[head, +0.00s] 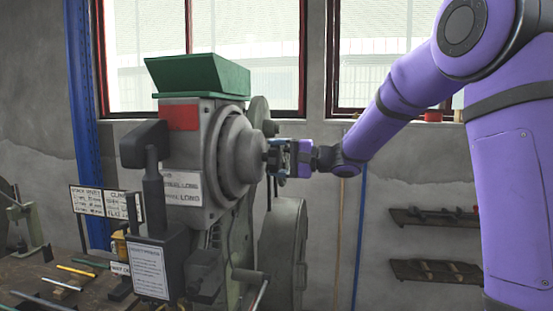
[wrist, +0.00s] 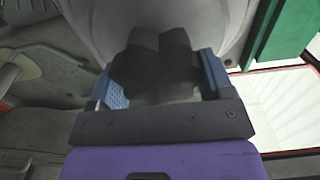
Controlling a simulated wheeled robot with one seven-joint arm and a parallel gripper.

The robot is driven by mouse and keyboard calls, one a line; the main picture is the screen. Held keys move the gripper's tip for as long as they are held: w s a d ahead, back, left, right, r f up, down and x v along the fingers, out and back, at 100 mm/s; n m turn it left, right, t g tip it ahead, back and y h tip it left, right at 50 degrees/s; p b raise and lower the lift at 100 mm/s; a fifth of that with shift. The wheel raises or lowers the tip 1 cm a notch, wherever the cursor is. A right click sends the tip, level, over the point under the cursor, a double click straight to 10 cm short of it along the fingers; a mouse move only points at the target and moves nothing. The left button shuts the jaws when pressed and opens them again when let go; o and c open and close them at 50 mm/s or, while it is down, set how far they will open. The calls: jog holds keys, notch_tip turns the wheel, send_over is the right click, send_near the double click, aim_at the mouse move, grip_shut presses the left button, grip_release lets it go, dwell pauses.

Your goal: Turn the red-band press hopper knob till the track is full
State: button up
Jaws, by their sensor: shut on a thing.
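The red-band press (head: 182,175) is grey, with a red patch (head: 180,117) below a green hopper (head: 200,75). A large round grey housing (head: 232,150) is on its right side. My gripper (head: 270,158) reaches in from the right and is shut on a dark knob at the middle of that housing. In the wrist view the dark lobed knob (wrist: 157,62) sits between the two blue fingers, against the pale round housing (wrist: 150,15). The track and how full it is cannot be made out.
A crank handle (head: 250,274) sticks out low on the press's right. A large grey wheel (head: 283,240) stands behind. Signs (head: 100,203) and several rods lie or stand on the bench at left. Two wall shelves (head: 436,217) hang at right.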

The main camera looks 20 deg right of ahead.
jog(key=o, duration=0.9)
jog(key=shift+o, duration=0.2)
jog(key=v, duration=1)
jog(key=shift+s+d, duration=0.2)
jog(key=shift+d, duration=0.15)
